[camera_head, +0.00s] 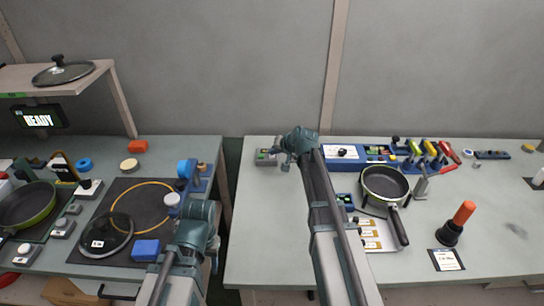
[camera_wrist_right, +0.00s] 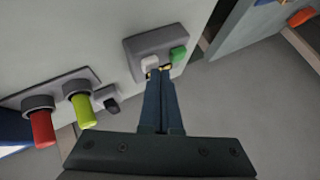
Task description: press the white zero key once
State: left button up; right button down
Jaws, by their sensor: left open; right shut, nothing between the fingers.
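A small grey key box (camera_wrist_right: 138,47) carries a white key (camera_wrist_right: 149,62) and a green key (camera_wrist_right: 178,54). In the head view the box (camera_head: 262,160) sits at the left back of the right-hand table. My right gripper (camera_wrist_right: 160,70) is shut and empty. Its fingertips are at the box, right beside the white key and partly overlapping its lower edge; whether they touch it I cannot tell. In the head view my right gripper (camera_head: 284,158) hides the box's right side. My left gripper (camera_head: 188,238) is over the left-hand table, its fingers hard to make out.
Red (camera_wrist_right: 42,125) and yellow-green (camera_wrist_right: 84,110) cylinders stand on a grey strip near the box in the wrist view. A frying pan (camera_head: 386,183) is on the right-hand table. A glass lid (camera_head: 105,240) and blue block (camera_head: 146,249) lie near my left arm. A gap separates the tables.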

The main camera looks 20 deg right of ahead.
aim_at(273, 160)
jog(key=shift+f, duration=0.2)
jog(key=shift+r, duration=0.2)
jog(key=shift+r+p, duration=0.75)
notch_tip(273, 160, up, 5)
jog(key=p, duration=0.5)
dwell(0.4)
jog(key=shift+a, duration=0.1)
dwell(0.4)
